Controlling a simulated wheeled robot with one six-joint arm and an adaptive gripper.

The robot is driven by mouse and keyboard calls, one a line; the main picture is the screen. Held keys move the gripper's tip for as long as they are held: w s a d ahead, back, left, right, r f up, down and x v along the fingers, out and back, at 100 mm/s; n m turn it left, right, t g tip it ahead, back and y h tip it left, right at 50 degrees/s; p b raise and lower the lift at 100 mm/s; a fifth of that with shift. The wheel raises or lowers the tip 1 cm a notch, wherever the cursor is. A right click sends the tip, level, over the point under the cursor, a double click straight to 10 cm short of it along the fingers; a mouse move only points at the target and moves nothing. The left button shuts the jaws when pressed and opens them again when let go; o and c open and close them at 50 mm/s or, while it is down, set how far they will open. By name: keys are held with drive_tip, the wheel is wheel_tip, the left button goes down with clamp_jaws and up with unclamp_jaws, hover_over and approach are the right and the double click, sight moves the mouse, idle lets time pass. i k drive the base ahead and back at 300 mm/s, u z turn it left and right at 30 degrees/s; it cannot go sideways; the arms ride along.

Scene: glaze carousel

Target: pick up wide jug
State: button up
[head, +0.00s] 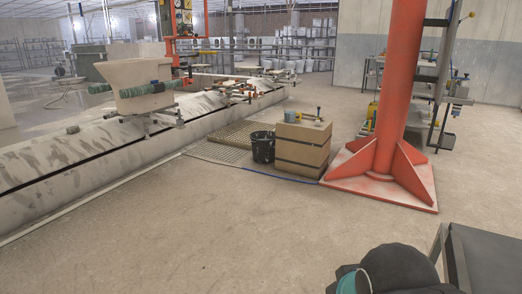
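I cannot make out a wide jug for certain in the head view. A small grey-blue vessel (290,116) stands on top of a brown box (303,147) near the middle; it is too small to tell whether it is a jug. A yellow-handled item (318,114) is beside it on the box. Part of my arm, dark with a teal cap, shows at the bottom right edge. My gripper is not in view.
A red column (397,90) on a wide red base plate (350,180) stands right of the box. A black bucket (262,148) is left of the box. A long pale trough (85,165) runs along the left. A dark table (490,255) is close at lower right. The middle floor is clear.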

sight(289, 115)
drive_tip(key=z, duration=0.2)
drive_tip(key=i, duration=5.15)
drive_tip(key=u, duration=0.2)
